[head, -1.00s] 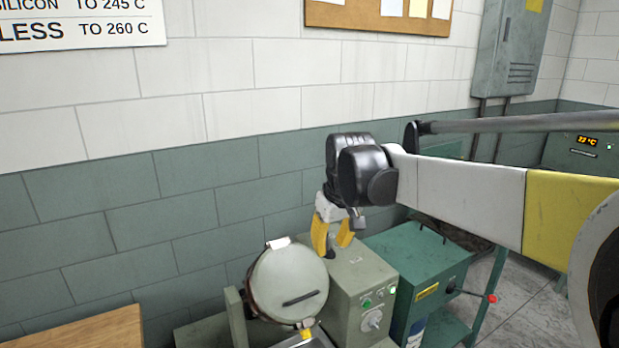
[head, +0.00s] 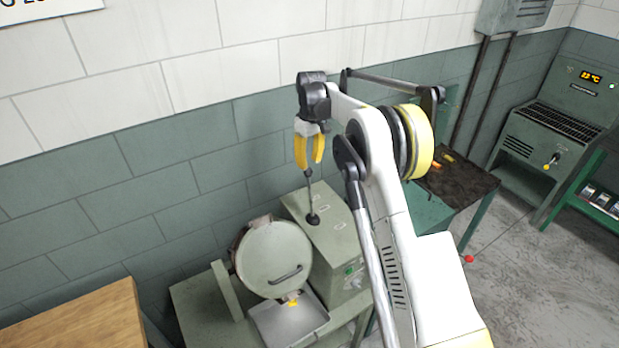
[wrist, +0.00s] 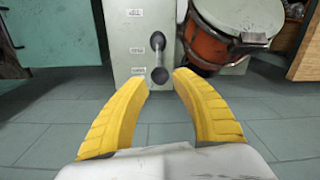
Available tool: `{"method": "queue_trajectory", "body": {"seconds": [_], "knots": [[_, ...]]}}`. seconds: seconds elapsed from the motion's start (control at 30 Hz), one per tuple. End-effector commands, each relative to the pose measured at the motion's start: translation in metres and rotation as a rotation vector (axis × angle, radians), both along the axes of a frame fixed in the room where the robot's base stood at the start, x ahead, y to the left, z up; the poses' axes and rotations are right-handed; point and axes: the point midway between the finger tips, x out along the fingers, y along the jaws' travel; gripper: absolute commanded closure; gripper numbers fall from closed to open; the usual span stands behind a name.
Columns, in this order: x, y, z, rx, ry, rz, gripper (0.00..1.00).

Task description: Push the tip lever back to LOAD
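The lever (head: 309,190) stands up from a dark boot on top of the grey-green machine box (head: 331,236). Its black knob (wrist: 158,76) and dark boot (wrist: 157,40) show in the wrist view, beside a column of small white labels (wrist: 137,50) too small to read surely. My gripper (head: 309,168) points down above the box, its yellow fingers apart at the top of the lever. In the wrist view my gripper (wrist: 161,80) is open, with the knob between or just beyond the fingertips. I cannot tell whether they touch it.
A round-lidded drum (head: 277,258) is left of the box, above a metal tray (head: 290,318). In the wrist view the orange drum (wrist: 222,42) is close right of the lever. A wooden tabletop (head: 85,325) stands lower left. The wall (head: 200,190) is behind.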

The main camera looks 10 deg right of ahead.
Motion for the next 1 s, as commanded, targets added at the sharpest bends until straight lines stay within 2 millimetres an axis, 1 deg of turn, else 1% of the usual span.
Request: {"method": "queue_trajectory", "body": {"seconds": [0.03, 0.1, 0.2, 0.3, 0.4, 0.5, 0.77, 0.8, 0.9, 1.0], "knots": [[0.0, 0.0, -0.016, 0.0, 0.0, 0.0, 0.68], [0.0, 0.001, -0.031, 0.0, 0.0, 0.0, 0.68], [0.0, 0.001, -0.049, 0.0, -0.001, 0.0, 0.68], [-0.001, 0.002, -0.064, 0.0, -0.001, 0.0, 0.68], [-0.001, 0.002, -0.073, 0.0, -0.001, -0.001, 0.68], [-0.001, 0.002, -0.078, 0.0, -0.001, -0.001, 0.68], [-0.001, 0.002, -0.078, 0.0, -0.001, -0.001, 0.68], [-0.001, 0.002, -0.078, 0.0, -0.001, -0.001, 0.72], [-0.001, 0.002, -0.078, 0.0, -0.001, -0.001, 1.0], [-0.001, 0.002, -0.078, 0.0, -0.001, -0.001, 1.0]]}}
